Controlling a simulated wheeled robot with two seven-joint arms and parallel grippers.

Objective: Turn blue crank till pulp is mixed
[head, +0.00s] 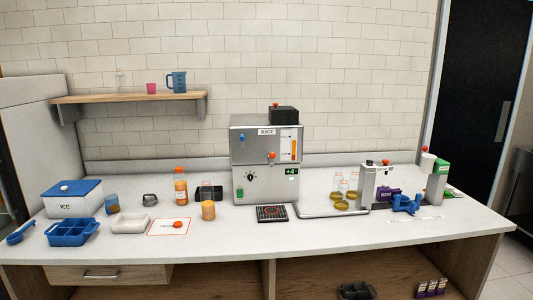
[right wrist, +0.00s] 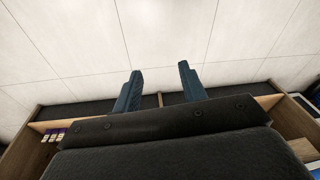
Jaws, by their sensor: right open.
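A grey juice machine (head: 265,160) labelled JUICE stands upright at the middle of the counter. A small blue part (head: 242,137) shows on the left of its front and may be the blue crank; it is too small to tell. An orange level strip (head: 293,150) and a red-orange tap (head: 271,156) are on its front. The pulp cannot be seen clearly. My right gripper (right wrist: 159,72) is open and empty in the right wrist view, over the floor by the lower shelf, away from the machine. Neither gripper shows in the head view.
On the counter (head: 335,229) are an ICE box (head: 74,205), a blue tray (head: 72,236), an orange bottle (head: 180,188), an orange cup (head: 208,211), a black drip grid (head: 271,213) and a blue holder (head: 405,204). The front strip of the counter is mostly clear.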

